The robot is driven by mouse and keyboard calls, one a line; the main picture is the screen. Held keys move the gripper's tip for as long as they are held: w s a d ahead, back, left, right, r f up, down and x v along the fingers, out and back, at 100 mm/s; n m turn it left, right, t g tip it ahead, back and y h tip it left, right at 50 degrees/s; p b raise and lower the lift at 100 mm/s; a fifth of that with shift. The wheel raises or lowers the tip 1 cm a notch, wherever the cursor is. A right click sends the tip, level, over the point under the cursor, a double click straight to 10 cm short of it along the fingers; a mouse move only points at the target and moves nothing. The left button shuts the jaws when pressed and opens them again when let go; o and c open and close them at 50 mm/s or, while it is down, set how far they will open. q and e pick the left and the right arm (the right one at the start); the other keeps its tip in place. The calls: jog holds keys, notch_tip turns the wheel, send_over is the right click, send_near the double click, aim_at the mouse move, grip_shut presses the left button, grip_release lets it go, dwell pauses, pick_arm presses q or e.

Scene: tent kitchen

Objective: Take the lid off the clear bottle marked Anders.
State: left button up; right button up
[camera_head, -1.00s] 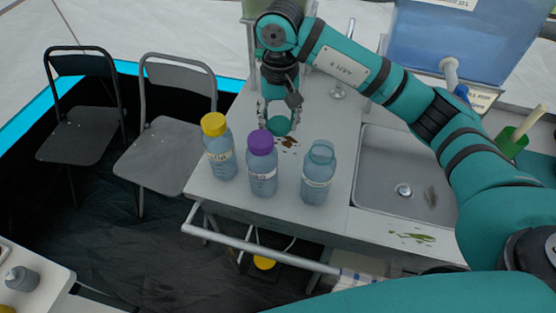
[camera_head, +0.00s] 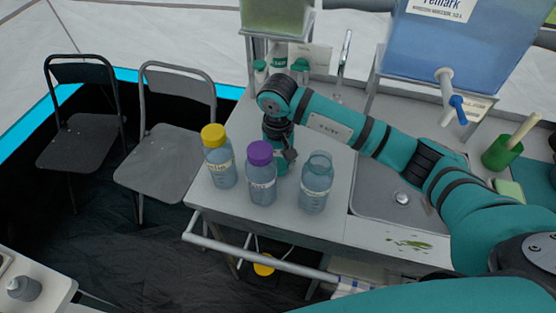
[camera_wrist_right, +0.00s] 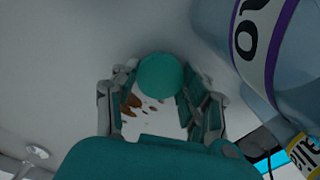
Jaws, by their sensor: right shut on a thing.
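Three clear bottles stand on the counter in the head view: one with a yellow lid (camera_head: 213,135), one with a purple lid (camera_head: 260,152), and an open, lidless bottle (camera_head: 315,185) on the right. I cannot read the name on their labels. My right gripper (camera_head: 284,160) is low behind the purple-lidded bottle, which partly hides it. In the right wrist view a round teal lid (camera_wrist_right: 160,76) sits between the fingers of my right gripper (camera_wrist_right: 160,102), which is shut on it, close over the counter. My left gripper is not in view.
The purple-lidded bottle (camera_wrist_right: 285,75) is close to the fingers in the right wrist view. A sink (camera_head: 385,205) is right of the bottles, a tap (camera_head: 345,62) behind. Brown stains (camera_wrist_right: 134,101) mark the counter under the gripper. A blue water tank (camera_head: 450,50) stands at the back right.

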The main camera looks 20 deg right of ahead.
jog(key=shift+f, duration=0.2)
jog(key=o, duration=1.3)
jog(key=shift+r, duration=0.15)
